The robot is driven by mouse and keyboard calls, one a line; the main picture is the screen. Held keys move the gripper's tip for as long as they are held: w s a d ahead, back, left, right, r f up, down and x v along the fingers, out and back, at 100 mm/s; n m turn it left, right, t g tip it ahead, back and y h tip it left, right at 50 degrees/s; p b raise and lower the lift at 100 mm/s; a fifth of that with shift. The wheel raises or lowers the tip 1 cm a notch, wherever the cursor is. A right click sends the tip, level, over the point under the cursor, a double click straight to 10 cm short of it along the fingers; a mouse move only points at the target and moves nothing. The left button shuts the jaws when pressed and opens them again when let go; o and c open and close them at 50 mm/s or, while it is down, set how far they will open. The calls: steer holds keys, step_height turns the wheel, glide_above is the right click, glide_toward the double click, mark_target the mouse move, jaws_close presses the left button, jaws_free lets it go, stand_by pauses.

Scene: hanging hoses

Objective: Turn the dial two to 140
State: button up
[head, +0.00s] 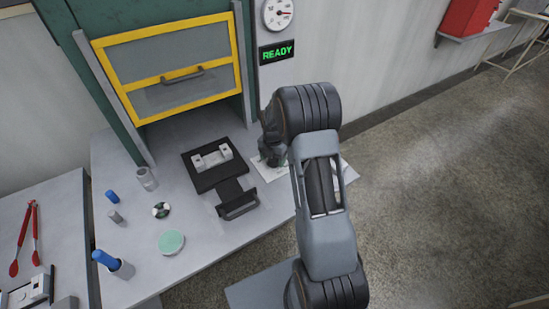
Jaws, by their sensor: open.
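I see no dial clearly labelled two, and the gauge's numbers are too small to read. My gripper (273,157) points down beside the right end of the workbench, over a white sheet or plate (257,172). It looks empty, and its fingers are small, dark and partly hidden by my arm. Whatever lies behind my arm is hidden.
A green READY display (278,52) is below the gauge. A yellow-framed sash (168,65) stands behind the workbench (190,258). A black fixture (214,166), a green disc (171,242) and blue-topped tools (106,259) occupy the bench.

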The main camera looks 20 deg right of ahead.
steer(key=shift+f, duration=0.3)
steer(key=c, duration=0.9)
steer(key=shift+d, duration=0.1)
steer(key=shift+c, duration=0.2)
